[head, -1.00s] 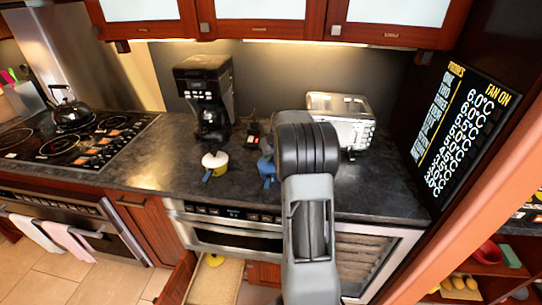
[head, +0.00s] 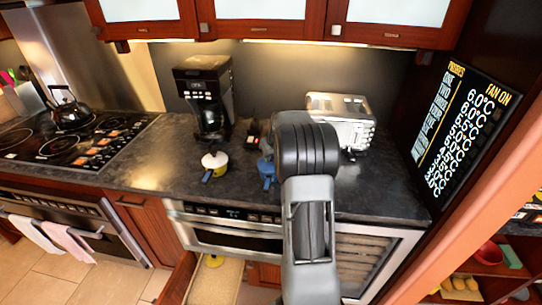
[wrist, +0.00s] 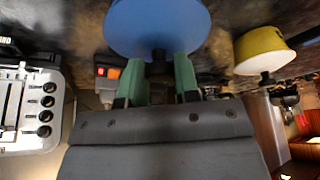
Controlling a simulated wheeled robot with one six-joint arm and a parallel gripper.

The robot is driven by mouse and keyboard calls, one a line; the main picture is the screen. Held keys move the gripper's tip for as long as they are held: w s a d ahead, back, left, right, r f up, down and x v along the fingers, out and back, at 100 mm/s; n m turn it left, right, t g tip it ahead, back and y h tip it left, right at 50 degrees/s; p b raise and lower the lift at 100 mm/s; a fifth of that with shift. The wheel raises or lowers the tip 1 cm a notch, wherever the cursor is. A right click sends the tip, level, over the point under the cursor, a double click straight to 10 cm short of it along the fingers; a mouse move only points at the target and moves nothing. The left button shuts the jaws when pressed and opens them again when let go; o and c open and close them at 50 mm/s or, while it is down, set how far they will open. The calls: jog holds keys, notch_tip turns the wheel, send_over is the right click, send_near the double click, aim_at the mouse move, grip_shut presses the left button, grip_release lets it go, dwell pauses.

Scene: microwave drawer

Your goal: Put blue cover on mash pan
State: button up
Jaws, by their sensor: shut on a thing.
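The blue cover (wrist: 158,25) shows as a smooth blue round shape at the top of the wrist view. My gripper (wrist: 160,75) has its green fingers shut on the dark stem of it. In the head view my arm hides the gripper, and a blue piece (head: 266,170) shows just left of the arm, over the counter. A small yellow pan with a white top (head: 214,162) stands on the counter to its left. The yellow pan (wrist: 263,50) is also at the right of the wrist view, apart from the blue cover. I cannot tell which pan is the mash pan.
A black coffee maker (head: 205,95) stands behind the yellow pan. A silver toaster (head: 342,118) stands right of my arm. The stove with a kettle (head: 70,110) is at the left. A drawer (head: 215,280) below the counter is open. The counter's front left is clear.

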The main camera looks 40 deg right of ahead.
jog(key=shift+f+b, duration=0.35)
jog(key=shift+b, duration=0.25)
dwell(0.8)
jog(key=o, duration=1)
jog(key=shift+c, duration=0.2)
jog(key=shift+o, duration=0.4)
jog(key=o, duration=0.4)
jog(key=shift+r, duration=0.1)
jog(key=shift+r+p, duration=2.15)
jog(key=shift+r, duration=1.3)
